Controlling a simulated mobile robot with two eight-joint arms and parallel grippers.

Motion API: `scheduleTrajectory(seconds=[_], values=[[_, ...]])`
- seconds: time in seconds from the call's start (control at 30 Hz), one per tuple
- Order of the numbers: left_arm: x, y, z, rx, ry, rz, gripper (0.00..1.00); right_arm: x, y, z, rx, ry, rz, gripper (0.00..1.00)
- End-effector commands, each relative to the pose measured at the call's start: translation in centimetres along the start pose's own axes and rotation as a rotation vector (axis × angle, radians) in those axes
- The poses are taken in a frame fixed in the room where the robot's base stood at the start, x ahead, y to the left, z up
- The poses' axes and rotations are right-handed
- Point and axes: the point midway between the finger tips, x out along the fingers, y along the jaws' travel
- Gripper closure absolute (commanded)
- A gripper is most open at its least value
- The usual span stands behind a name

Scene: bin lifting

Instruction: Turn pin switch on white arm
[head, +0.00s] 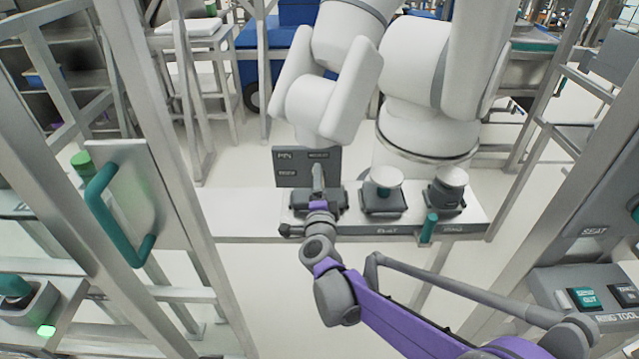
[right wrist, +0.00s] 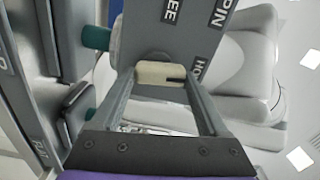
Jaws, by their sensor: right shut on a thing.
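The white arm (head: 425,85) stands behind a white shelf (head: 240,205). A grey panel (head: 292,172) with white labels, one reading PIN, stands upright at the shelf's left part. My right gripper (head: 318,176) reaches in from the lower right to the front of this panel. In the right wrist view, my right gripper (right wrist: 160,78) is shut on a cream switch knob (right wrist: 158,73) with a dark slot, in front of the labelled panel (right wrist: 185,30). In the head view my gripper hides the knob. My left gripper is not in view.
Two round-topped controls (head: 383,190) (head: 447,190) stand right of my gripper on the shelf. A teal handle (head: 428,228) sticks out at the front edge. A frame with a teal door handle (head: 105,215) is at left. A button box (head: 590,295) is at lower right.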

Motion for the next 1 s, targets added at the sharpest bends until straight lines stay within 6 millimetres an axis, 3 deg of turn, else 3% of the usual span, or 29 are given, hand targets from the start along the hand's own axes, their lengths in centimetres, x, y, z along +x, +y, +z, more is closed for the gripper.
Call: scheduleTrajectory(seconds=[0.33,0.87,0.9,1.0], values=[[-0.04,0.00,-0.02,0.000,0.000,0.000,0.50,-0.04,0.10,0.00,0.141,-0.002,0.001,0.78],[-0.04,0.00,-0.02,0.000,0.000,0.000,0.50,-0.03,0.11,0.00,0.168,-0.001,0.001,0.78],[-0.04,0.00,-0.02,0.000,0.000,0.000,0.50,-0.04,0.11,0.00,0.168,-0.001,0.001,0.21],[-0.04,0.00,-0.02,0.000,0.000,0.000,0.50,-0.03,0.10,-0.01,0.167,-0.001,0.001,0.03]])
